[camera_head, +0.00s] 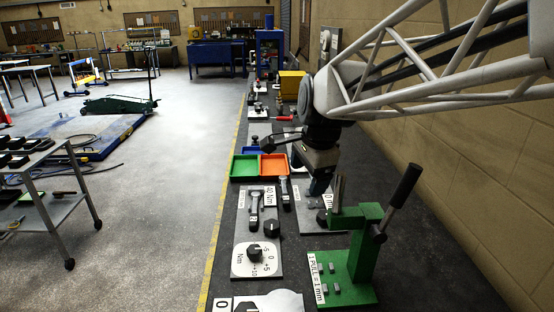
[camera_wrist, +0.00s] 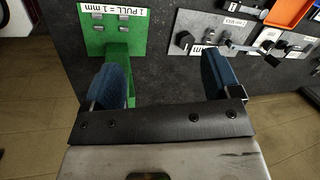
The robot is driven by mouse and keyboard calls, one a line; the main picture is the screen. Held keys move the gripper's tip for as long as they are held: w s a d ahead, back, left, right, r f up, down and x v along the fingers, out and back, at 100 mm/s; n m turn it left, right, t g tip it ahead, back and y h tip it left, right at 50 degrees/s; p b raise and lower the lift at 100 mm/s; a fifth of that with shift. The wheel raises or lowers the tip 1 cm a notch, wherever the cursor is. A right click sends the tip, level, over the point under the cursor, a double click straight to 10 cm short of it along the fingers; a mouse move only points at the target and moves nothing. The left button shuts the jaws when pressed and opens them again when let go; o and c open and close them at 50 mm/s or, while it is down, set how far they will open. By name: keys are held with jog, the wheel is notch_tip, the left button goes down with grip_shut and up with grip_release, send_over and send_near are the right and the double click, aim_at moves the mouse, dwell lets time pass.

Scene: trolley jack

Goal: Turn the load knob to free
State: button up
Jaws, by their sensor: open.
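Several black knobs show in the head view, and I cannot read which one is the load knob. One knob (camera_head: 254,252) sits on a white dial marked from -10 to +10. Another knob (camera_head: 271,229) is just above that dial. A third knob (camera_head: 322,217) is on the grey plate just below my gripper (camera_head: 320,188). In the wrist view a black knob (camera_wrist: 186,39) on a grey plate lies beyond the gap between my fingers. My gripper (camera_wrist: 166,78) is open, with blue fingers wide apart and nothing between them. No free mark is legible.
A green lever stand (camera_head: 352,255) with a black handle rises to the right of my gripper, close by; its base (camera_wrist: 113,35) shows in the wrist view. Green (camera_head: 244,166) and orange (camera_head: 274,167) trays lie behind. A wall bounds the bench on the right.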

jog(key=w+a+f+m+g, duration=0.1)
jog(key=w+a+f+m, duration=0.15)
jog(key=w+f, duration=0.45)
jog(key=m+g+h, duration=0.1)
jog(key=m+g, duration=0.1)
send_over(272, 224)
notch_tip(272, 224, down, 11)
jog(key=shift+w, duration=0.1)
jog(key=shift+f, duration=0.15)
jog(key=shift+f, duration=3.75)
jog(key=shift+c, duration=0.3)
jog(key=c, duration=0.9)
jog(key=shift+o, duration=0.2)
